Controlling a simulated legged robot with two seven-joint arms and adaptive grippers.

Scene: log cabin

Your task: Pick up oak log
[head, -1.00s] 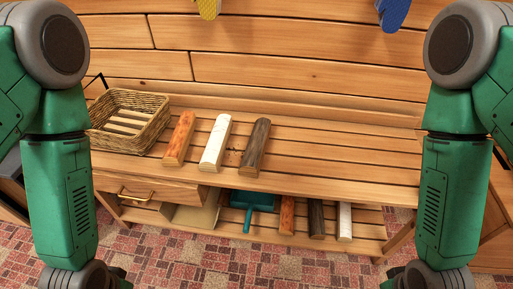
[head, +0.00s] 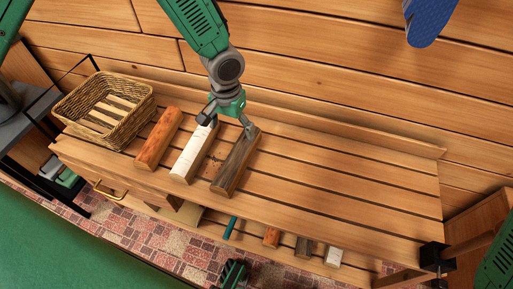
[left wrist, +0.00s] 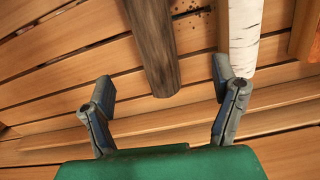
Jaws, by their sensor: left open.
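The oak log, taken as the dark brown one (head: 236,160), lies on the slatted bench, rightmost of three logs. It also shows in the left wrist view (left wrist: 153,45). My left gripper (head: 228,122) is open over the far ends of the dark and white logs. In the left wrist view the end of the dark log lies between the spread fingers (left wrist: 163,82), with gaps on both sides. The right-hand finger there overlaps the white log (left wrist: 243,35); contact cannot be told.
The white birch log (head: 190,158) and an orange-brown log (head: 158,138) lie left of the dark one. A wicker basket (head: 140,97) stands at the bench's left end. The bench (head: 350,185) is clear to the right. Several small logs lie on the lower shelf.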

